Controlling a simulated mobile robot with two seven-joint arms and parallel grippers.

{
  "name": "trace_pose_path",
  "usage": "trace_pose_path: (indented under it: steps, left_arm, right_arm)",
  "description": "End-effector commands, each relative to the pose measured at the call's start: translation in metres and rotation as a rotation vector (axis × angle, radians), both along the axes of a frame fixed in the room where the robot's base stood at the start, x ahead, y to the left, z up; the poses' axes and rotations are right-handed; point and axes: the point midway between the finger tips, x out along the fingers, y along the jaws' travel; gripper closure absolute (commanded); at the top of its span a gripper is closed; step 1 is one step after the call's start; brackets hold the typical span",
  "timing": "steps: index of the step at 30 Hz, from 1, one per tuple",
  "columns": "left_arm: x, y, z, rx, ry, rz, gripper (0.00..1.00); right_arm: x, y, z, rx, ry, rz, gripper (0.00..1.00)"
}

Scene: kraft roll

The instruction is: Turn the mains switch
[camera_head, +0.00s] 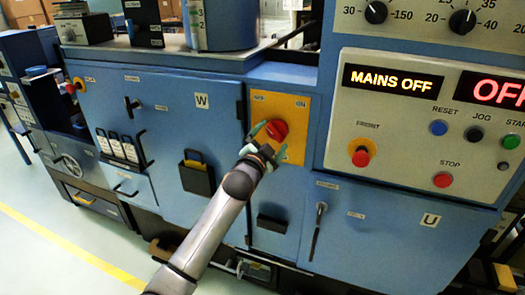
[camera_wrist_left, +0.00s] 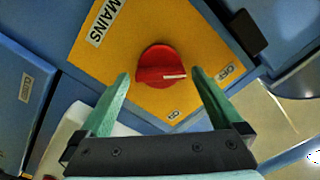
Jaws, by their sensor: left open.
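The mains switch is a red round knob (camera_head: 278,129) on a yellow plate (camera_head: 293,106) on the blue cabinet front. In the left wrist view the knob (camera_wrist_left: 155,58) has a white mark pointing right, towards a label that seems to read OFF (camera_wrist_left: 229,72). A MAINS label (camera_wrist_left: 104,22) is at the plate's upper left. My left gripper (camera_head: 268,141) is open in front of the plate. In the left wrist view its green fingers (camera_wrist_left: 161,78) stand on either side of the knob, apparently without gripping it. My right gripper is not in view.
A lit display reads MAINS OFF (camera_head: 393,79) on the pale control panel (camera_head: 345,112) to the right, above several buttons and a red knob (camera_head: 361,156). A black holder (camera_head: 197,178) and a door handle (camera_head: 317,228) stick out from the cabinet. The floor in front is clear.

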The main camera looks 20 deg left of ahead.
Motion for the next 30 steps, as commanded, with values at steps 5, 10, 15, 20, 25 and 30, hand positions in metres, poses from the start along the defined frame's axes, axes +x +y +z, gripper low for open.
trace_pose_path:
  steps: [5,10,15,20,25,30]
  left_arm:
    - [-0.025,0.001,0.000,0.000,0.000,-0.001,0.00]
    - [-0.054,0.002,-0.001,0.000,0.001,-0.001,0.00]
    - [-0.083,0.002,-0.001,-0.001,0.001,-0.001,0.00]
    - [-0.103,0.003,-0.001,-0.002,0.002,-0.001,0.00]
    - [-0.114,0.004,0.000,-0.002,0.000,-0.001,0.00]
    - [-0.116,0.004,0.000,-0.002,0.001,-0.001,0.00]
  right_arm:
    - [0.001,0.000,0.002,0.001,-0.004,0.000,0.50]
    - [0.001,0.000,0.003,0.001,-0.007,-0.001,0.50]
    - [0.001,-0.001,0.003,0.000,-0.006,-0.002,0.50]
    - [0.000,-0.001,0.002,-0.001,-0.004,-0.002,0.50]
    - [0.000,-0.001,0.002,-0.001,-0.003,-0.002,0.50]
    - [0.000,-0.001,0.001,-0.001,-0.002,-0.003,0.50]
